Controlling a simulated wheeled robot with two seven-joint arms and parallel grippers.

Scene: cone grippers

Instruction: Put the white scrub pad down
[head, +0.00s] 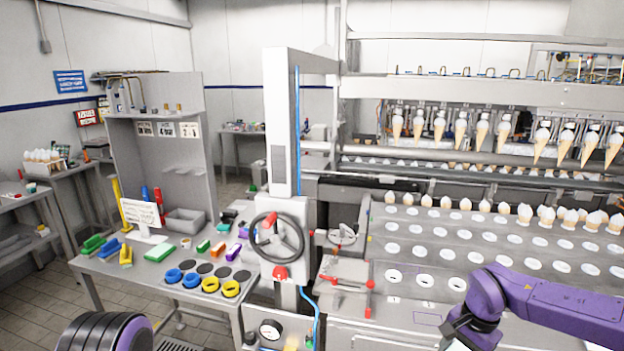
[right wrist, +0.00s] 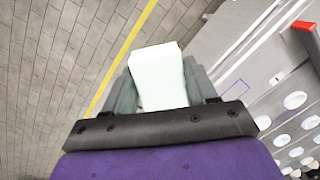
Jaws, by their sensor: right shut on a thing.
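The white scrub pad (right wrist: 158,77) is a pale block in the right wrist view. It sits between the two grey fingers of my right gripper (right wrist: 160,90), which is shut on it. Past the pad's end I see floor tiles, and the steel counter (right wrist: 215,52) lies to the right. In the head view my right arm comes in from the right over the counter's front.
A thin purple outlined rectangle (head: 430,318) marks a bare patch of the counter front. It also shows in the right wrist view (right wrist: 236,88). Rows of cone holes (head: 424,281) lie behind it. A red-handled fixture (head: 345,285) stands left. A side table (head: 120,268) holds coloured brushes and rings.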

